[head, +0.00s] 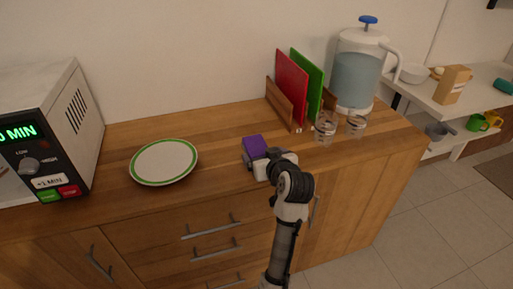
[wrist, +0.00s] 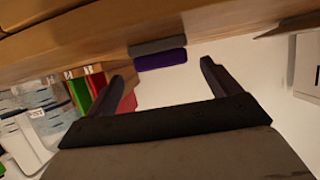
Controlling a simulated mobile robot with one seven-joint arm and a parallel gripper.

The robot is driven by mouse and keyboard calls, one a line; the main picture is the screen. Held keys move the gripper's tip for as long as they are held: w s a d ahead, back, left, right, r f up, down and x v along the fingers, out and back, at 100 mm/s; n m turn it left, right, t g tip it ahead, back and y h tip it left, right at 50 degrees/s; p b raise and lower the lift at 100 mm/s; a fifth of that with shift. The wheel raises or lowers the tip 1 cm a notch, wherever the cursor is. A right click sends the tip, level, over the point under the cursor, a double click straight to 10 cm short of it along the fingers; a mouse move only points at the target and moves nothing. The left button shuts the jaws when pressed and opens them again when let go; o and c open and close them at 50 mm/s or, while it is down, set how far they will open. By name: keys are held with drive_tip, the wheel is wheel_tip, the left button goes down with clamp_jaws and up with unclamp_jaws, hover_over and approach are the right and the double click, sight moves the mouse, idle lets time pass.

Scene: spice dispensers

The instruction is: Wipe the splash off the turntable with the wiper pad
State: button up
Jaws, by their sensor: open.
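The wiper pad, a purple block (head: 255,142) with a grey layer, rests on the wooden counter right of the middle. In the wrist view the pad (wrist: 159,60) shows just beyond and between my fingertips, apart from both fingers. My gripper (head: 252,158) is low over the counter beside the pad. It is open and empty, with its fingers (wrist: 171,67) spread wide. I cannot make out a turntable for certain, nor any splash. A round white plate with a green rim (head: 163,162) lies on the counter to the left.
A microwave (head: 50,120) stands at the left. A wooden rack with a red board (head: 291,86) and a green board (head: 308,80), a water dispenser (head: 357,75) and two glasses (head: 326,127) stand at the right. The counter between plate and pad is clear.

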sight(259, 150)
drive_tip(key=shift+p+x, duration=0.7)
drive_tip(key=shift+x, duration=2.3)
drive_tip(key=shift+a+r, duration=0.1)
drive_tip(key=shift+a, duration=0.05)
drive_tip(key=c, duration=1.1)
drive_tip(key=shift+r, duration=0.1)
wheel_tip(259, 150, up, 20)
drive_tip(key=shift+f+b, duration=0.1)
drive_tip(key=shift+b, duration=0.5)
drive_tip(key=o, duration=0.4)
drive_tip(key=shift+c, duration=1.3)
drive_tip(key=shift+s, duration=0.1)
